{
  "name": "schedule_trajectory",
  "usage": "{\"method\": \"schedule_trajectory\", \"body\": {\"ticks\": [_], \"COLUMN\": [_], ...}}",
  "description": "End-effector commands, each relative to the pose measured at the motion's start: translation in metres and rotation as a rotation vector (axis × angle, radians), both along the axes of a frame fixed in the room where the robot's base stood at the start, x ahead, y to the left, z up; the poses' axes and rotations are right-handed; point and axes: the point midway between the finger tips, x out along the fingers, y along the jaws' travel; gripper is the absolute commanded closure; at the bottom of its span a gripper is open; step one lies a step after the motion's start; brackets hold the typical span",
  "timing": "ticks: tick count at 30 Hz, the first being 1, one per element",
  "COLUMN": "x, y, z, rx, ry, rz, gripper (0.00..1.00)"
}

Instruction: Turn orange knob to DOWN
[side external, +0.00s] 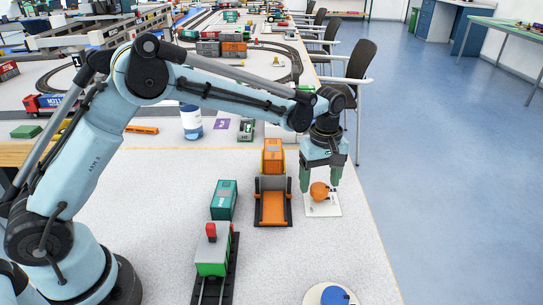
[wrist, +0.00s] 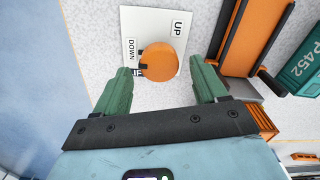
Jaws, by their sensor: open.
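The orange knob (side external: 319,191) sits on a white plate (side external: 323,210) near the table's right edge. In the wrist view the round knob (wrist: 163,62) has a small dark mark on its left side. The plate (wrist: 155,22) carries the label UP above the knob and DOWN to its left; another dark label at the lower left is partly hidden. My gripper (side external: 320,186) points down over the knob. Its two green fingers (wrist: 160,72) are open, one on each side of the knob's near edge, with gaps visible. I cannot tell their exact height.
A teal container (side external: 224,200) and a green-and-white rail car (side external: 213,255) stand farther left. A blue knob (side external: 334,296) is at the front edge. The table around the plate's front is clear.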

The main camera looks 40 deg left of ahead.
Motion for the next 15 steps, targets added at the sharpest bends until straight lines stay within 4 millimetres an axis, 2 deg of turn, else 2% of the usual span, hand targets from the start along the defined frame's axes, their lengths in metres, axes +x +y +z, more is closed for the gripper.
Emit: {"method": "schedule_trajectory", "body": {"ticks": [9,15], "x": [0.0,0.0], "y": [0.0,0.0], "z": [0.06,0.093], "rx": [0.0,0.0], "ry": [0.0,0.0], "rz": [0.0,0.001], "gripper": [0.28,0.28]}}
